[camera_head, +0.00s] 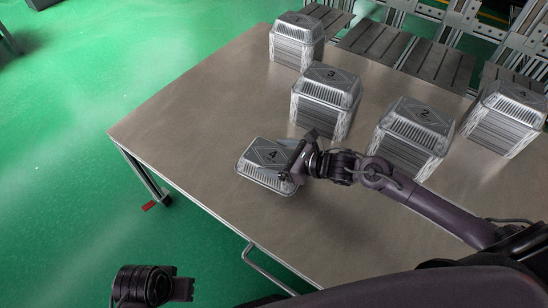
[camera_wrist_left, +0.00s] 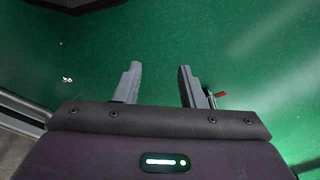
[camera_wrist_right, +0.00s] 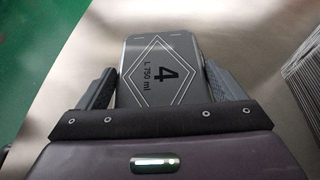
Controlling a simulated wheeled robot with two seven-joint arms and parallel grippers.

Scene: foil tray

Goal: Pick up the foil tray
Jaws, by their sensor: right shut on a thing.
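A single foil tray (camera_head: 262,172), marked 4, is by the near left part of the table, apart from the stacks. My right gripper (camera_head: 300,158) is at its right side and shut on it. In the right wrist view the tray (camera_wrist_right: 165,72) lies between the two fingers (camera_wrist_right: 160,88), with "4" and "750 ml" on its face. I cannot tell whether the tray touches the table. My left gripper (camera_head: 188,282) is off the table's near left side, over the floor. In the left wrist view its fingers (camera_wrist_left: 158,85) are apart with nothing between them.
Stacks of foil trays stand farther back on the table (camera_head: 190,110): one at the back (camera_head: 297,50), one marked 3 (camera_head: 320,110), one marked 2 (camera_head: 408,145) and one at right (camera_head: 500,125). A metal frame rack (camera_head: 470,22) stands behind. The table's left part is clear.

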